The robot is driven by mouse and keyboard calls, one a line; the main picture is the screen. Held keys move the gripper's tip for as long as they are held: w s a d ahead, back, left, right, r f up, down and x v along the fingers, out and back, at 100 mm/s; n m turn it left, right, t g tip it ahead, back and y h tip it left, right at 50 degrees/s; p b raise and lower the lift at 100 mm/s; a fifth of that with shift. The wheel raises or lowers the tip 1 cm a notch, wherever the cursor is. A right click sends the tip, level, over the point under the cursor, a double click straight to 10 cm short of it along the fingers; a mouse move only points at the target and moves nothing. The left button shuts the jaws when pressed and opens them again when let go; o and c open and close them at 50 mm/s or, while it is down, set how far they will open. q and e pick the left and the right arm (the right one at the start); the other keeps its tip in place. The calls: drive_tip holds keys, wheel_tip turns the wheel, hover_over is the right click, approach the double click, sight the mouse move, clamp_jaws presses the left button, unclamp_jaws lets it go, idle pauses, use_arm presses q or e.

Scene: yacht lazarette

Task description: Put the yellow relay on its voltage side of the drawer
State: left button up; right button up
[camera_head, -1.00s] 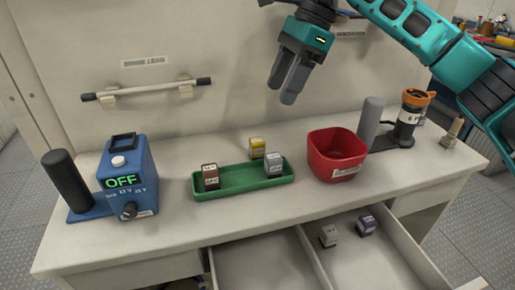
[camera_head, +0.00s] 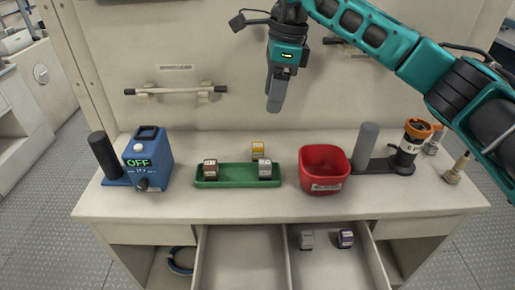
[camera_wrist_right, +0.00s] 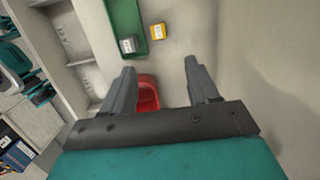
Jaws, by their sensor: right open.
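The yellow relay (camera_head: 258,150) stands on the bench just behind the green tray (camera_head: 225,183). It also shows in the right wrist view (camera_wrist_right: 157,32), beside the tray. A brown relay (camera_head: 210,169) and a grey relay (camera_head: 265,169) sit in the tray. The drawer below is open and has a divider (camera_head: 288,262). Its left side (camera_head: 240,262) is empty; its right side holds a grey relay (camera_head: 307,239) and a purple relay (camera_head: 345,238). My right gripper (camera_head: 275,105) is open and empty, above the back of the bench. My left gripper is not in view.
A red bin (camera_head: 323,170) is right of the tray. A grey post (camera_head: 365,147) and an orange-topped tool (camera_head: 412,145) stand further right. A rail (camera_head: 180,89) is on the back panel.

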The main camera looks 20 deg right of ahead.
hover_over(258, 145)
drive_tip(key=d, duration=0.2)
wheel_tip(258, 145, down, 8)
drive_tip(key=f, duration=0.1)
drive_tip(key=a+f, duration=0.1)
drive_tip(key=f, duration=0.2)
drive_tip(key=shift+a, duration=0.4)
drive_tip(key=shift+f, duration=0.35)
drive_tip(key=shift+c, duration=0.4)
clamp_jaws()
